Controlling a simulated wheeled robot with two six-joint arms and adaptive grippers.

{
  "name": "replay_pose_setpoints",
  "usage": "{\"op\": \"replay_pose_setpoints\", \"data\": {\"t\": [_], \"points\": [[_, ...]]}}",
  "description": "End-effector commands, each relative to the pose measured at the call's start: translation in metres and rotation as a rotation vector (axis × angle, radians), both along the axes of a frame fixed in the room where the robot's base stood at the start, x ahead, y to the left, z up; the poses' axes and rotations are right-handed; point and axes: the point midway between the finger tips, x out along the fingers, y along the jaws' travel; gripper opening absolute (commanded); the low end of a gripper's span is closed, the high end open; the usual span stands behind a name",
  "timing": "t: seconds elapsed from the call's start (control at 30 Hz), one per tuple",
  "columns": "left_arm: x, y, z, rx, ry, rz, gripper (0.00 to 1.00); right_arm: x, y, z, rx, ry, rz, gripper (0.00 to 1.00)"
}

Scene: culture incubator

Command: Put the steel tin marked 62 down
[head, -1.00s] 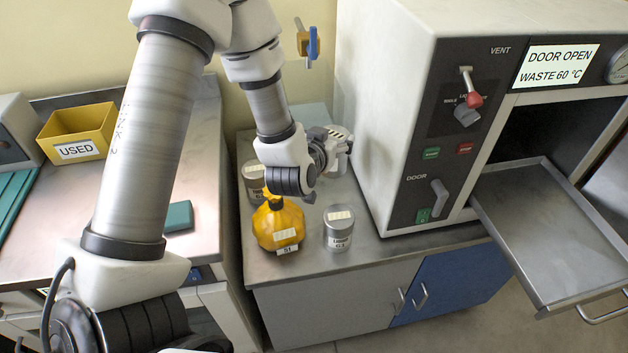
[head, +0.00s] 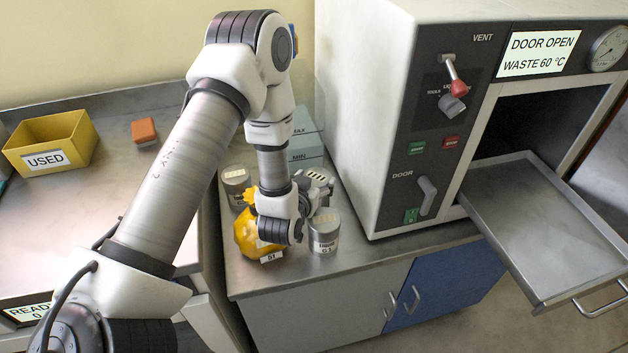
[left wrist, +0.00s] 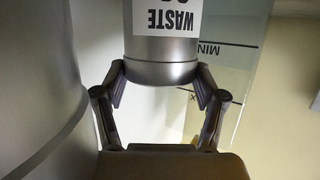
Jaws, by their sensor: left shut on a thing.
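A steel tin (left wrist: 162,72) with a white label reading WASTE sits between the fingers of my left gripper (left wrist: 160,82) in the left wrist view; the number is cut off at the frame's top. In the head view my left gripper (head: 313,196) is low over the back of the steel bench, behind the front tin (head: 323,236). A pale striped top (head: 318,177) shows at the gripper, probably the held tin's. I cannot tell whether the held tin touches the bench. My right gripper is not in view.
A yellow bag (head: 246,236) tagged 51 and another tin (head: 235,180) stand left of the gripper. A clear container (head: 306,148) with MAX and MIN lines is behind. The incubator (head: 362,110) stands close right, its tray (head: 540,215) out. A USED bin (head: 75,140) is left.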

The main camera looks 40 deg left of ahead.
Motion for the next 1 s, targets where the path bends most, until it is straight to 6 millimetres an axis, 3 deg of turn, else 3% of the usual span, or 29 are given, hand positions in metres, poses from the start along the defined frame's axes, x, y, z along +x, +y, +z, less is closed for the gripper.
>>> {"op": "replay_pose_setpoints", "data": {"t": [0.07,0.1,0.17,0.57,0.9,1.0], "points": [[0.0,0.0,-0.003,0.0,-0.001,0.0,0.01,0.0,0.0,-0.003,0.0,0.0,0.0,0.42],[0.0,0.0,-0.003,0.0,0.0,0.0,0.78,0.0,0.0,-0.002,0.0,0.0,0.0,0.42],[0.0,0.0,-0.003,0.0,0.0,0.0,0.96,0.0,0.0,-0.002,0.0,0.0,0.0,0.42],[-0.002,0.0,0.002,0.0,0.001,0.0,0.96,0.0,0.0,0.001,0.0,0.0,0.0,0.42],[-0.059,-0.017,0.023,-0.001,0.004,0.0,0.96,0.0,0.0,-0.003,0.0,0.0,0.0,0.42],[-0.067,-0.019,0.026,-0.001,0.002,0.0,0.96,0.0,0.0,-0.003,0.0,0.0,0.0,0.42]]}}
